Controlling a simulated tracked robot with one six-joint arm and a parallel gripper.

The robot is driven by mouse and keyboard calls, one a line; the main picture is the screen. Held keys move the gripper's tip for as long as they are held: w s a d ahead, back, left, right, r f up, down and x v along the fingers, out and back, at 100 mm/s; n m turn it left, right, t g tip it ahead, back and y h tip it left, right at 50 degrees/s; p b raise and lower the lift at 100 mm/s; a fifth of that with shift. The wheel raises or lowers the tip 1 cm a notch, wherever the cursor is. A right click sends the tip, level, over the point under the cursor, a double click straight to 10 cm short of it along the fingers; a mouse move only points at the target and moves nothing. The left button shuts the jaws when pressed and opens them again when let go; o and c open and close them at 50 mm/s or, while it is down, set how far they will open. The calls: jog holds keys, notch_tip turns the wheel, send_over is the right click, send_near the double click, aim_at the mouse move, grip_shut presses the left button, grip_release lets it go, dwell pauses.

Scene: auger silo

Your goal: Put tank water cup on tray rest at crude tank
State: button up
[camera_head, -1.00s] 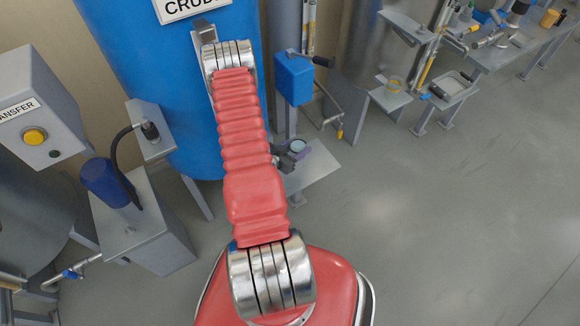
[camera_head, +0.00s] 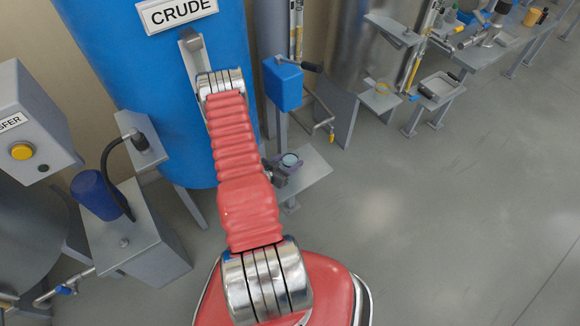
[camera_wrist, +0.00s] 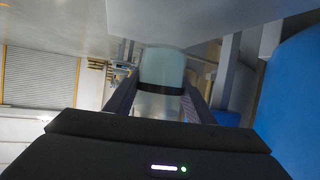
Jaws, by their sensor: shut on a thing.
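The tank water cup (camera_wrist: 161,72), a pale translucent cup with a dark band, is between the fingers of my gripper (camera_wrist: 160,98) in the wrist view. In the head view the cup (camera_head: 290,160) shows as a small pale round top beside my red arm, held by my gripper (camera_head: 284,168), which is partly hidden by the arm. The grey tray rest (camera_head: 315,174) is a small shelf at the foot of the blue crude tank (camera_head: 150,80). The cup appears over or at the shelf's left part; I cannot tell whether it touches.
A blue box with a crank (camera_head: 283,84) is on a post behind the shelf. A grey cabinet with a blue motor (camera_head: 98,194) stands at left, below a panel with a yellow button (camera_head: 22,152). Benches with a tray (camera_head: 437,86) stand at back right. The right floor is clear.

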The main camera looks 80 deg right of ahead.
jog(key=shift+f, duration=0.15)
jog(key=shift+f, duration=2.05)
jog(key=shift+f, duration=0.1)
jog(key=o, duration=1.2)
jog(key=v, duration=1.2)
